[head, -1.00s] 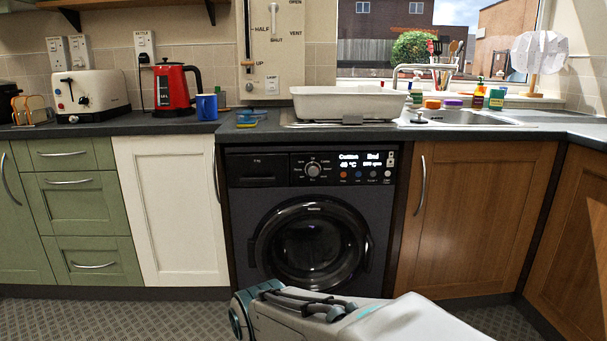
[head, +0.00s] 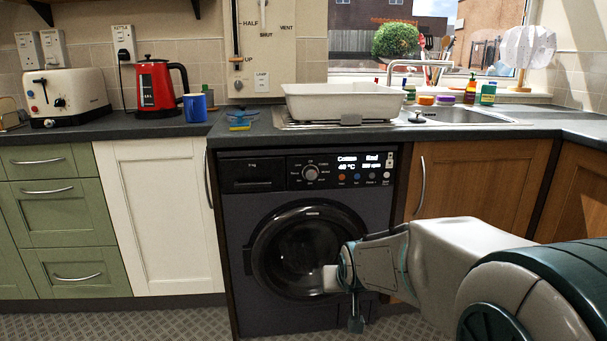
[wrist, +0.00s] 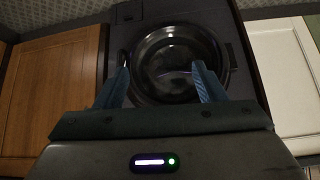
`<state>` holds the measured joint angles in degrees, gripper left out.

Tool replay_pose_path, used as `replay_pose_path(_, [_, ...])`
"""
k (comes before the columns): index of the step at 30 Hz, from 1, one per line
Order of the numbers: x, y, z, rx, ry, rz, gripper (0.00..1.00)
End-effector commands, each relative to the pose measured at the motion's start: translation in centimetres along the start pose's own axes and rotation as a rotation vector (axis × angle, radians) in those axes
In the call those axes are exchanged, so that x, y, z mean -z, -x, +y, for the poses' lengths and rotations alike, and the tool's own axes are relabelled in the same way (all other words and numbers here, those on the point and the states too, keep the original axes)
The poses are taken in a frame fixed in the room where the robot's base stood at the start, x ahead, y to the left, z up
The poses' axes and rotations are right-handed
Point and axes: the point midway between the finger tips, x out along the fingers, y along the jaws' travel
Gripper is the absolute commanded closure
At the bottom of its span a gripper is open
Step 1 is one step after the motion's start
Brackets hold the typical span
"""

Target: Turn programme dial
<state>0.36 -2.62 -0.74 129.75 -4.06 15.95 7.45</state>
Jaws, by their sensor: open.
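The programme dial (head: 311,172) is a round silver knob in the middle of the black washing machine's (head: 238,225) top panel, left of a lit display (head: 360,162) that reads Cotton and 40 °C. My gripper (head: 343,302) is in front of the machine's lower door area, below and slightly right of the dial and apart from it. In the wrist view, my gripper's (wrist: 165,75) two fingers are spread apart with nothing between them, facing the round door (wrist: 180,60). The wrist view is upside down, with the floor at the top. The dial does not show there.
A worktop (head: 255,140) overhangs the machine, with a white basin (head: 345,103), blue mug (head: 195,108) and red kettle (head: 155,87) on it. A white cupboard (head: 160,220) stands left and a wooden one (head: 475,185) right. Space before the panel is clear.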

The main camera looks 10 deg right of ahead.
Motion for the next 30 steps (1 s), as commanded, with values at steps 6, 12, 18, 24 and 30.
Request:
replay_pose_path(6, [12.9, -4.1, -0.5, 0.05, -0.048, 0.375, 0.36])
replay_pose_path(12, [21.1, -6.1, -1.4, 0.137, -0.074, 0.679, 0.36])
replay_pose_path(18, [24.9, -6.6, -2.1, 0.208, -0.084, 0.858, 0.36])
replay_pose_path(24, [26.1, -7.1, -2.4, 0.23, -0.086, 0.906, 0.36])
replay_pose_path(30, [27.9, -8.6, -2.8, 0.23, -0.085, 0.906, 0.36])
